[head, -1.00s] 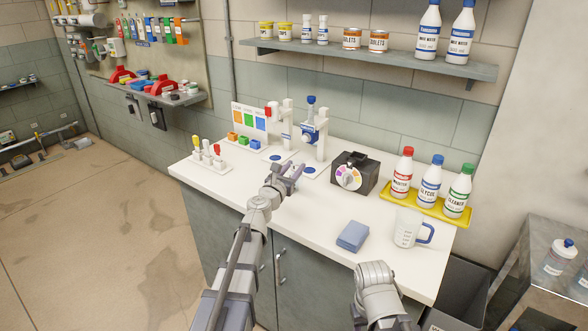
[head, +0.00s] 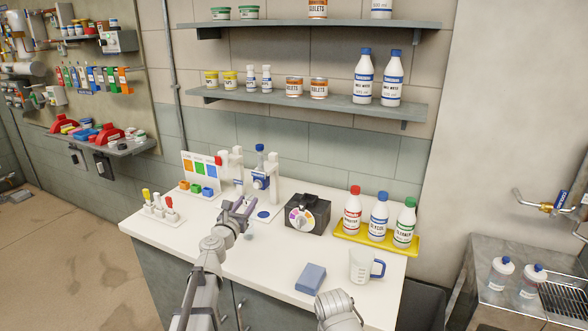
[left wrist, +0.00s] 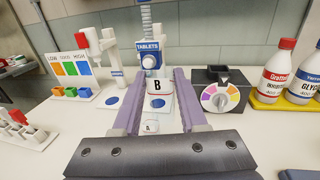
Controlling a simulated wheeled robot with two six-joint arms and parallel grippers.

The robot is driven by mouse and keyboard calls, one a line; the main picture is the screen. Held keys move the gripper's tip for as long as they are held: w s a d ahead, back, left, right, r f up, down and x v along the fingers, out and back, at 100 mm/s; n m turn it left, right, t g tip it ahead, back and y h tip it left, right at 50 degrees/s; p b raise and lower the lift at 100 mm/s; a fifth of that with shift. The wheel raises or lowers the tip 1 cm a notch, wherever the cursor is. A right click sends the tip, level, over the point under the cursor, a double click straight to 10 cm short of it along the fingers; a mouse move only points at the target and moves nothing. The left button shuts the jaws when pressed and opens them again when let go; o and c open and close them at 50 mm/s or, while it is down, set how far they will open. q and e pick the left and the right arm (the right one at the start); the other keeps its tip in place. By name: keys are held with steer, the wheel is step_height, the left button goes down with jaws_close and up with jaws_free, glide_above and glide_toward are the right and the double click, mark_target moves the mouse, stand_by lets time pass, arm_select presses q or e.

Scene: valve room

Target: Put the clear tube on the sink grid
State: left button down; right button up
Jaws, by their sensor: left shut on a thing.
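My left gripper (head: 240,210) is above the white counter, in front of the dispenser stands. It is shut on the clear tube (head: 249,231), a small see-through thing that shows faintly below the fingers. In the left wrist view the two fingers (left wrist: 158,84) point forward, with white surfaces marked with letters between them; the tube's outline is hard to make out there. The sink grid (head: 568,300) is a dark grid at the far right, in the metal sink unit, cut off by the picture edge. Only part of my right arm shows, at the bottom; its gripper is out of sight.
Two blue-capped bottles (head: 500,273) stand left of the grid. The counter holds a dark box with a coloured dial (head: 307,213), a yellow tray (head: 352,238) with three bottles, a measuring jug (head: 361,267) and a blue block (head: 310,278). A faucet (head: 545,207) projects from the wall.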

arm_select(q)
steer(key=shift+f+b, duration=5.7)
steer(key=shift+f, duration=0.3)
steer(key=shift+f, duration=0.15)
steer(key=shift+c, duration=2.2)
jaws_free()
steer(key=s, duration=0.4)
steer(key=s+a, duration=0.1)
steer(key=s, duration=0.3)
steer(key=s+a, duration=0.1)
steer(key=s, duration=0.3)
steer(key=shift+o, duration=0.4)
steer(key=w, duration=0.1)
steer(key=w+d, duration=0.1)
steer(key=w, duration=0.2)
steer(key=shift+w+d+r, duration=0.25)
steer(key=shift+r, duration=0.1)
steer(key=shift+w+d, duration=0.15)
steer(key=shift+w, duration=1.1)
